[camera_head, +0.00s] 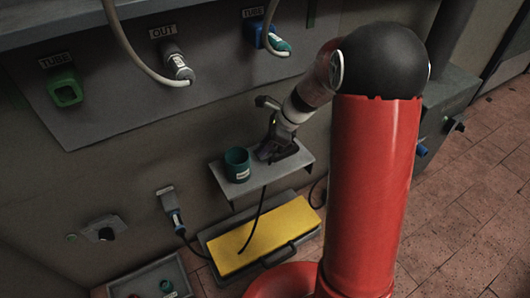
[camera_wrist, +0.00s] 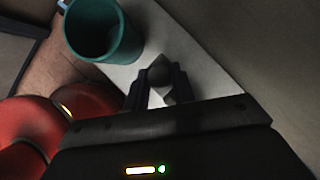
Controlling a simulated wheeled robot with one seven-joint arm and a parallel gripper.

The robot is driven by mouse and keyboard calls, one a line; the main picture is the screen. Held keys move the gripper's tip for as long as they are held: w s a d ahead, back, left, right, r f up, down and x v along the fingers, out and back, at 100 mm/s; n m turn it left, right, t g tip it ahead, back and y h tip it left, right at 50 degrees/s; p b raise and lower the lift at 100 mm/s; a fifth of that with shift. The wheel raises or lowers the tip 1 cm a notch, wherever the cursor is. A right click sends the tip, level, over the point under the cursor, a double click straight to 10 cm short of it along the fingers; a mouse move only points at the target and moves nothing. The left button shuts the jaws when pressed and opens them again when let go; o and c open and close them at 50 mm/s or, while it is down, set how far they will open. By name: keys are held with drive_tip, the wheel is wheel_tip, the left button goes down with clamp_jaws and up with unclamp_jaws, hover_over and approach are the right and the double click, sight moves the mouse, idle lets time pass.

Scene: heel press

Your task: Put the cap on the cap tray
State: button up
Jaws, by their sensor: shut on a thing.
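My gripper (camera_head: 277,150) is low over the right part of a small grey wall shelf (camera_head: 224,182), to the right of a teal cup (camera_head: 237,165). In the wrist view, the gripper's dark fingers (camera_wrist: 158,88) are closed on a small dark grey round piece (camera_wrist: 158,74), which seems to be the cap. I cannot tell whether it touches the shelf. The teal cup (camera_wrist: 100,30) stands open-topped beside it. A grey tray (camera_head: 183,268) at the lower left holds small teal pieces (camera_head: 166,286); I cannot tell for certain which surface is the cap tray.
A yellow-topped pedal box (camera_head: 263,237) with a black handle lies below the shelf. A cabled plug (camera_head: 172,211) hangs on the wall to the left. Above are a green socket (camera_head: 65,88), a grey connector (camera_head: 178,66) and a blue connector (camera_head: 272,37) with hoses.

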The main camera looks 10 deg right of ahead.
drive_tip(key=shift+f, duration=1.55)
drive_tip(key=shift+f+b, duration=0.1)
drive_tip(key=shift+b, duration=0.2)
drive_tip(key=o, duration=1)
